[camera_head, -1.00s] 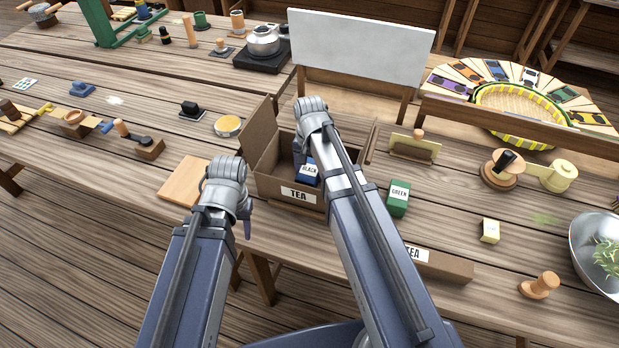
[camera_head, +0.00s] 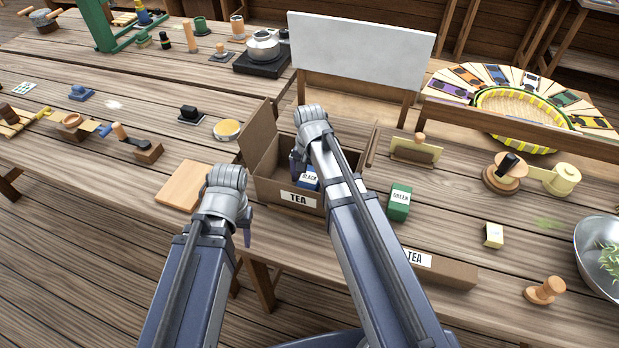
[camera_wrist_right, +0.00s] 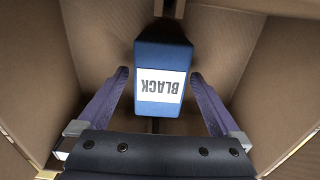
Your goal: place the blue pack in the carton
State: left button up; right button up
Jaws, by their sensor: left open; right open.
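The blue pack (camera_head: 307,178), labelled BLACK, is inside the open brown carton (camera_head: 265,188) that carries a TEA label on its front. In the right wrist view the blue pack (camera_wrist_right: 163,58) lies between the spread fingers of my right gripper (camera_wrist_right: 163,88), with a gap on each side. The carton's walls (camera_wrist_right: 110,40) surround it there. In the head view the right gripper (camera_head: 304,150) reaches into the carton and my arm hides part of the inside. My left gripper (camera_head: 246,232) is empty, over the table's front edge, left of the carton.
A green pack (camera_head: 399,202) stands right of the carton. A long TEA-labelled box piece (camera_head: 445,269) lies at the front edge. A wooden board (camera_head: 184,185) lies to the left, and a pale yellow block (camera_head: 494,235) to the right. A white panel (camera_head: 360,50) stands behind.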

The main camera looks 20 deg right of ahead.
aim_at(310, 178)
notch_tip(310, 178, up, 12)
jog(key=p, duration=1.2)
pick_arm(q)
notch_tip(310, 178, up, 12)
jog(key=shift+r, duration=0.15)
pick_arm(e)
jog(key=s+a+n+h, duration=0.1)
jog(key=s+a+n, duration=0.9)
jog(key=s, duration=0.4)
jog(key=shift+s+a+r+n, duration=0.15)
jog(key=shift+a+r+n, duration=0.05)
jog(key=shift+a+n, duration=0.1)
jog(key=shift+c, duration=0.3)
